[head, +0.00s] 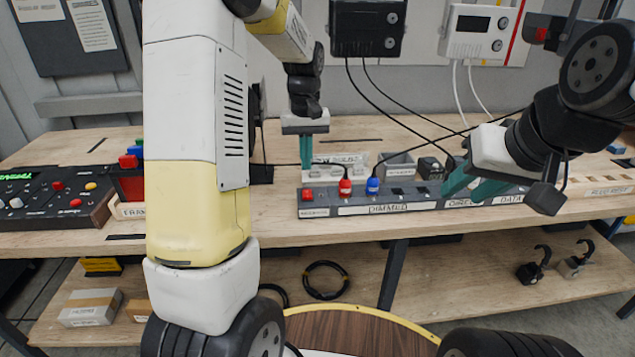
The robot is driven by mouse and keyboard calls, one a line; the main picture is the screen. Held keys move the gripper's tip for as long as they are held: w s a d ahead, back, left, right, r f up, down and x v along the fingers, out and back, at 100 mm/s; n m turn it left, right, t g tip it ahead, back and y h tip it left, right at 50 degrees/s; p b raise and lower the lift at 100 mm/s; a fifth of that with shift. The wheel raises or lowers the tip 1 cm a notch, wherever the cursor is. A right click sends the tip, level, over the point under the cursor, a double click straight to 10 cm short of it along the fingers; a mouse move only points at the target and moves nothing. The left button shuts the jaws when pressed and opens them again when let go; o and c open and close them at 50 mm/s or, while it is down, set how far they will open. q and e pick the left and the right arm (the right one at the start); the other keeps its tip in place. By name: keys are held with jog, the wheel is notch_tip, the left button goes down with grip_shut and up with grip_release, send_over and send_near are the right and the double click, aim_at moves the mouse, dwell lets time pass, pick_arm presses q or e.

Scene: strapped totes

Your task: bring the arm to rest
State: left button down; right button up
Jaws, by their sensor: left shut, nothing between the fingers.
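My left gripper (306,163) has teal fingers and points down over the workbench (285,228), just behind the strip labelled DIMMED. Its fingers are shut and hold nothing. My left arm, white and yellow, fills the left middle of the view and hides part of the bench. My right gripper (458,194) comes in from the right, its teal fingers spread apart over the strip's right part, near the DIRECT label. I see nothing between them. I cannot tell whether they touch the strip.
The socket strip (345,205) carries a red plug (345,187) and a blue plug (373,186). Cables hang from the wall boxes (367,27) near my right gripper. A control panel (50,197) stands at left. A shelf below holds boxes (90,307) and a cable coil (326,281).

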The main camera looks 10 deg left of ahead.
pick_arm(q)
jog(key=s+r+m+t, duration=0.1)
jog(key=s+r, duration=0.3)
jog(key=s, duration=0.4)
jog(key=s+d+r+m+t+h, duration=0.1)
jog(key=s+r+t, duration=0.2)
jog(key=s, duration=0.5)
jog(key=s+d+r+m+t+h, duration=0.1)
jog(key=s+r+t, duration=0.1)
jog(key=s+r, duration=0.3)
jog(key=s, duration=0.3)
jog(key=shift+s+m, duration=0.15)
jog(key=shift+m, duration=0.25)
